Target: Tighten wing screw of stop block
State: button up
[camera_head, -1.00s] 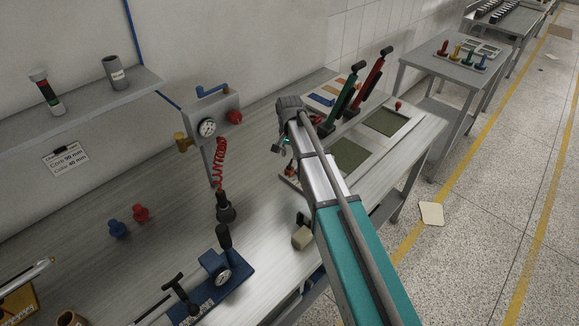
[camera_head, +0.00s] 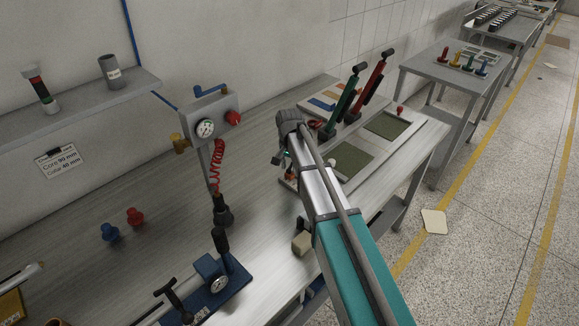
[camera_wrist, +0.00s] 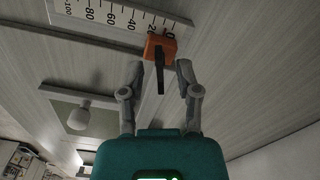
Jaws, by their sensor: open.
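The orange stop block (camera_wrist: 160,47) sits at the zero end of a white ruler scale (camera_wrist: 115,18) in the wrist view. A dark, slim piece (camera_wrist: 160,80), seemingly its wing screw, sticks out from the block toward my gripper. My gripper (camera_wrist: 159,68) is open, with one finger on each side of this dark piece and gaps visible on both sides. Whether the fingers are at its exact depth is hard to tell. In the head view my gripper (camera_head: 284,160) hangs over the bench, and my arm hides much of the ruler area.
Green and red lever tools (camera_head: 345,103) stand close behind my wrist. A panel with a greenish inset (camera_head: 387,125) lies to the right. A gauge unit (camera_head: 205,129) with a red coiled hose is at left. A beige block (camera_head: 301,242) sits near the bench's front edge.

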jog(key=shift+c, duration=0.3)
grip_shut()
jog(key=shift+m, duration=1.2)
jog(key=shift+o, duration=0.3)
grip_release()
